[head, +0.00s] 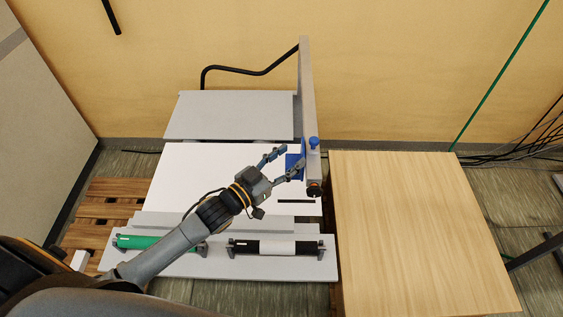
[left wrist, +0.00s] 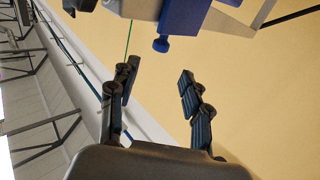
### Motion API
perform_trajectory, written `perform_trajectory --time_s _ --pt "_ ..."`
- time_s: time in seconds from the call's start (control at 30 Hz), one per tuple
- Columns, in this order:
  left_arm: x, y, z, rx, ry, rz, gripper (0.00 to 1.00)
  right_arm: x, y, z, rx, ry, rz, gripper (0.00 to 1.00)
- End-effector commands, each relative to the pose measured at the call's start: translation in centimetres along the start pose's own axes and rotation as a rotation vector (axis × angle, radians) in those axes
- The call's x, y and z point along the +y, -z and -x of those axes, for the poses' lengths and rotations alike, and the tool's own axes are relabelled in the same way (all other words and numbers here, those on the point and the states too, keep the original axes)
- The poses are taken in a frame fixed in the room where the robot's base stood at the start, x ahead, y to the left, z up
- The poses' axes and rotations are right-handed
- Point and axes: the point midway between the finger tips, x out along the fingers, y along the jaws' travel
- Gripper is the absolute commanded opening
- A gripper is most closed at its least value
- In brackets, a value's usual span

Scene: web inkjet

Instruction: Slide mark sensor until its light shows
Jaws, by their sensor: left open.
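The blue mark sensor (head: 291,164) sits on the grey upright rail (head: 307,95) at the right edge of the white web (head: 190,175). A blue knob (head: 314,142) shows on the rail's right side. A black mark (head: 296,201) lies on the web below the sensor. My left gripper (head: 292,156) is open, its fingers close to the sensor in the head view; contact cannot be told. In the left wrist view the open jaws (left wrist: 158,72) are empty, with the blue sensor body (left wrist: 195,15) and knob (left wrist: 161,44) beyond them. I see no lit light. My right gripper is out of view.
A wooden table (head: 415,225) stands right of the machine. A green roller (head: 155,242) and a black-and-white roller (head: 277,247) lie along its front. A grey panel (head: 230,115) is behind the web. Loose black cables (head: 510,150) lie at the right wall.

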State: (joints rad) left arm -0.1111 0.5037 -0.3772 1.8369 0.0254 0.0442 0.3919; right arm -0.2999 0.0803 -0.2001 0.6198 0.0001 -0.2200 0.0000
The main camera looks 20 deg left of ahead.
Motion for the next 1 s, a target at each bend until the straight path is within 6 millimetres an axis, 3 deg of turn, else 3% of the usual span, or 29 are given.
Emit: perform_trajectory --time_s 0.2,0.77,1.0 --pt "0.0 0.0 2.0 0.000 0.001 0.000 0.48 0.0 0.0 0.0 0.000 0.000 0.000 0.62" --pt "0.0 0.0 2.2 0.000 0.001 0.000 0.48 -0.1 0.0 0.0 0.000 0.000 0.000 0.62" --pt "0.6 -2.0 3.3 -0.153 0.084 0.013 0.48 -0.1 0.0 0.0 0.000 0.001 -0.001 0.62"
